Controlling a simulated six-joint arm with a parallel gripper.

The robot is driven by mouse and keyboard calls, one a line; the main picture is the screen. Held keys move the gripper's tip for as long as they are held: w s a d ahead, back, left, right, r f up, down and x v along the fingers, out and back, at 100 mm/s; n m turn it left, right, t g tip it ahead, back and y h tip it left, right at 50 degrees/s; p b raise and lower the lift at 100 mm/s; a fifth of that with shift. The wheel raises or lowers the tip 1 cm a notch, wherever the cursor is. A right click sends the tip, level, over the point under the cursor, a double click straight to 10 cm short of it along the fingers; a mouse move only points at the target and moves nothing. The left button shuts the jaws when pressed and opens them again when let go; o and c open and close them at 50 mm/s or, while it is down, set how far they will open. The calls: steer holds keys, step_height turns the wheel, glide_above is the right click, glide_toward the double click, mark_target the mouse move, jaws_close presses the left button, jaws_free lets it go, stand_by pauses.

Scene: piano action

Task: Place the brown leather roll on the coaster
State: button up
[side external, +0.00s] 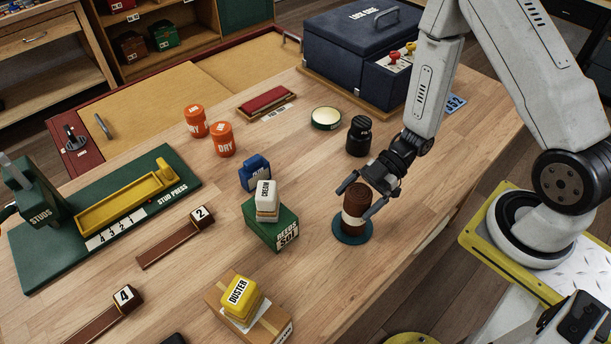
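The brown leather roll (355,222), dark brown with a pale band, stands upright on the round dark teal coaster (340,237) near the table's front right edge. My gripper (354,203) is lowered over the roll from the upper right. One finger is to the left of the roll's top and the other is at its right side. The fingers look spread wider than the roll, with a small gap at the left finger, so the gripper appears open. Contact at the right finger cannot be told.
A green box (267,232) with a white-labelled block stands left of the coaster. A black jar (359,136) stands behind my gripper. A yellow duster block (241,297) sits on a cardboard box at the front. The wood between is clear.

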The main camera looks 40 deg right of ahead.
steer(key=shift+r, duration=0.15)
steer(key=shift+d+r, duration=0.1)
steer(key=shift+d, duration=0.05)
steer(key=v, duration=1.1)
steer(key=shift+d, duration=0.35)
steer(key=shift+r, duration=0.1)
stand_by(0.3)
